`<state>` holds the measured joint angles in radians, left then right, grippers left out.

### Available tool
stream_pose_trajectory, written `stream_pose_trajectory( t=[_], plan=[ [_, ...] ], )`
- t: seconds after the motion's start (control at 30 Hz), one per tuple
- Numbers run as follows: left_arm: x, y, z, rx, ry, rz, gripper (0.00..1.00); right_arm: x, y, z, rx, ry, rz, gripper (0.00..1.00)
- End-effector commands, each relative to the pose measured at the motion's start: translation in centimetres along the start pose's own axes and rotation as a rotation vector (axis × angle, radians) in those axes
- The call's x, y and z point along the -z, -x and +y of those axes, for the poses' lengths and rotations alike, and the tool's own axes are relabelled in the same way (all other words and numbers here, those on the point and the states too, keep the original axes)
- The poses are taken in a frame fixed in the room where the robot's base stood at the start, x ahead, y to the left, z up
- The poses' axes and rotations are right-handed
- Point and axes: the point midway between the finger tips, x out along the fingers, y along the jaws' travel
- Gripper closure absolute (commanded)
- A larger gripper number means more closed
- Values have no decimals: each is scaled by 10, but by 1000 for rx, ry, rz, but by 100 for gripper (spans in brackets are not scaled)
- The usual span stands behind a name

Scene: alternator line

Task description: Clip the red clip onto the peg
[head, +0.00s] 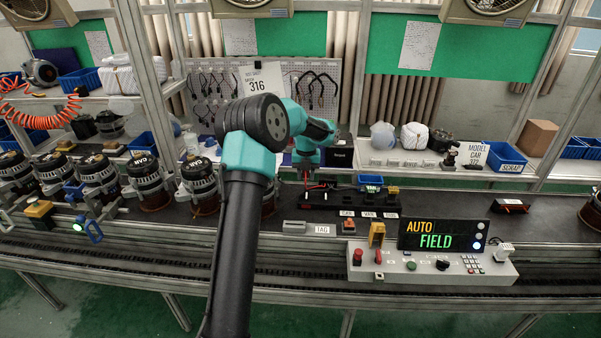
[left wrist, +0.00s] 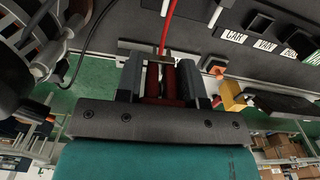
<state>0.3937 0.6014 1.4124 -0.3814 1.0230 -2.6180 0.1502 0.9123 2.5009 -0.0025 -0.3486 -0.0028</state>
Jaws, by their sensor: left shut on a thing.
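My left gripper (head: 306,177) reaches down over the dark bench near the black fixture (head: 345,201). In the left wrist view the gripper (left wrist: 162,84) is shut on the red clip (left wrist: 163,88), which sits between its two grey fingers. A red cable (left wrist: 166,30) runs from the clip toward the top of the picture. A short metal bar (left wrist: 148,61) lies across the clip's far end; I cannot tell whether it is the peg or whether it touches the clip. In the head view the arm and gripper largely hide the clip. My right gripper is not in view.
Several alternators (head: 149,181) stand on the bench to the left. A control box (head: 430,266) with an AUTO FIELD display (head: 443,236) stands at front right. CAR and VAN labels (head: 369,214) lie before the fixture.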

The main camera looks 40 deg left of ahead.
Motion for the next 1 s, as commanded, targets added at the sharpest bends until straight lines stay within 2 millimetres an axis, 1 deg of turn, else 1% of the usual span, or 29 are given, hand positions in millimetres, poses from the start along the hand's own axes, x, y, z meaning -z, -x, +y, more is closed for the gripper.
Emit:
stream_pose_trajectory(
  t=[0.03,0.17,0.5,0.67,0.87,1.0],
  plan=[
    [-4,-5,-2,0,-13,0,88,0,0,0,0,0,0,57],
    [-9,-10,-3,0,-36,0,88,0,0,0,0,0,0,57],
    [-9,-10,-3,0,-38,0,88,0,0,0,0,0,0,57],
    [-9,-13,-3,0,-37,0,88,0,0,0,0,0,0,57],
    [-9,-24,-3,0,-37,0,88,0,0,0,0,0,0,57],
    [-9,-35,-3,0,-37,1,88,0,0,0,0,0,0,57]
  ],
)
